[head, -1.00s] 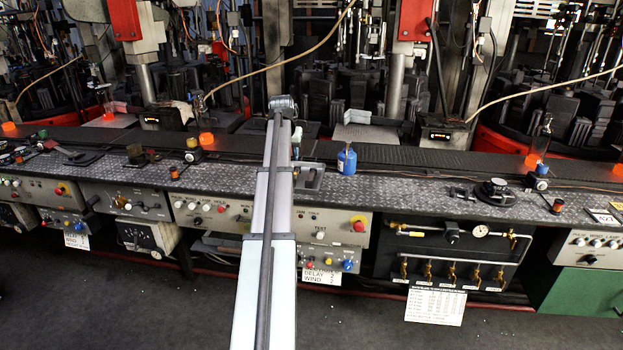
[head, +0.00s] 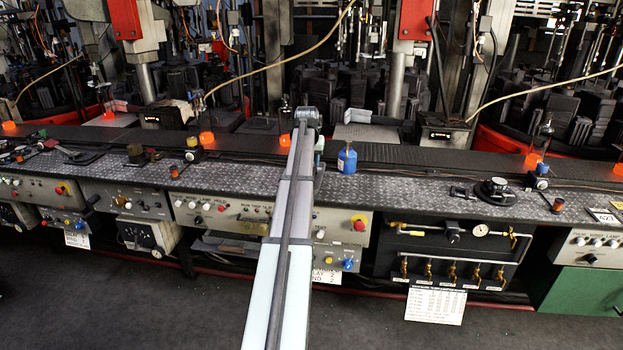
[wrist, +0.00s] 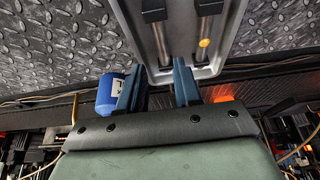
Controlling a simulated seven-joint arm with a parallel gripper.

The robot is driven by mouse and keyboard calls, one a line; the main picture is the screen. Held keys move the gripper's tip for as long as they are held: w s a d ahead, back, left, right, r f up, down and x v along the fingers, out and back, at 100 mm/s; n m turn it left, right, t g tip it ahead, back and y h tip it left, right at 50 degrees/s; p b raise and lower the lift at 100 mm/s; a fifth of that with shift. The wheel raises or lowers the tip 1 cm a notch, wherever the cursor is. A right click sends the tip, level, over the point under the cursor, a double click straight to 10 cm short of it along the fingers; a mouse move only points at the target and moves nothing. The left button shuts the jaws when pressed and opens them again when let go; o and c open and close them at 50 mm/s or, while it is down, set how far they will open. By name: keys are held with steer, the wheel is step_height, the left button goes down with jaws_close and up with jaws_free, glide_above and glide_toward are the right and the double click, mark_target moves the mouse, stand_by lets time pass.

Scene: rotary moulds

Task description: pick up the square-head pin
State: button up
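A grey tray (wrist: 222,62) shows at the top of the wrist view. Two metal pins lie in it, a left pin (wrist: 160,40) and a right pin (wrist: 207,28), each with a dark block near the top edge. I cannot tell which is the square-head pin, as the picture cuts them off. My gripper (wrist: 160,66) is open, its two dark blue fingers apart. In this view the gap lines up with the lower end of the left pin; nothing shows held. In the head view my arm hides the tray and pins.
A blue bottle (head: 347,161) stands on the bench (head: 410,187) right of my gripper; it also shows beside a finger in the wrist view (wrist: 109,95). A dark round fixture (head: 495,190) sits farther right. Glowing orange pieces line the dark conveyor behind. Bench between bottle and fixture is mostly clear.

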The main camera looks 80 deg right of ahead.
steer(key=shift+a+x, duration=0.1)
steer(key=shift+x, duration=1.75)
steer(key=shift+a+x, duration=0.15)
steer(key=shift+x, duration=1.7)
steer(key=shift+w, duration=0.15)
steer(key=shift+c, duration=0.2)
jaws_close()
